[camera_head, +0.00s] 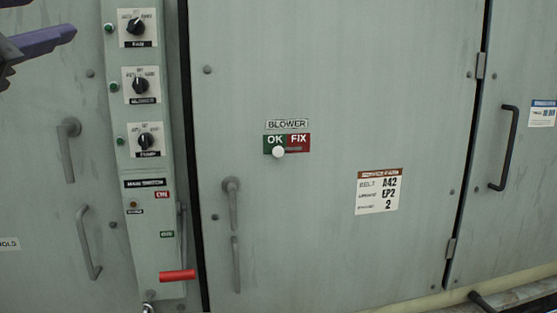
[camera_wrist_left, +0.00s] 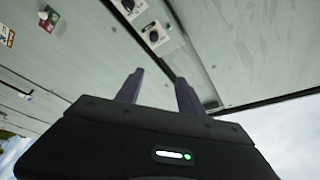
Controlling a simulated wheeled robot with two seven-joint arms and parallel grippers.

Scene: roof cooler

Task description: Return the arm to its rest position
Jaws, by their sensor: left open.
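My left gripper (camera_head: 42,22) is at the upper left corner of the head view, in front of the pale green cabinet and clear of the switch column. Its purple fingers also show in the left wrist view (camera_wrist_left: 160,77), spread apart with nothing between them. The wrist view looks up along the tilted cabinet face towards the knobs. My right gripper is in neither view.
The switch column (camera_head: 155,218) carries several rotary knobs and a red-handled lever (camera_head: 177,275) pointing down. The middle cabinet door (camera_head: 330,80) is shut and bears a blower OK/FIX slider (camera_head: 278,152) and a service label (camera_head: 379,191). Door handles stick out (camera_head: 510,147).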

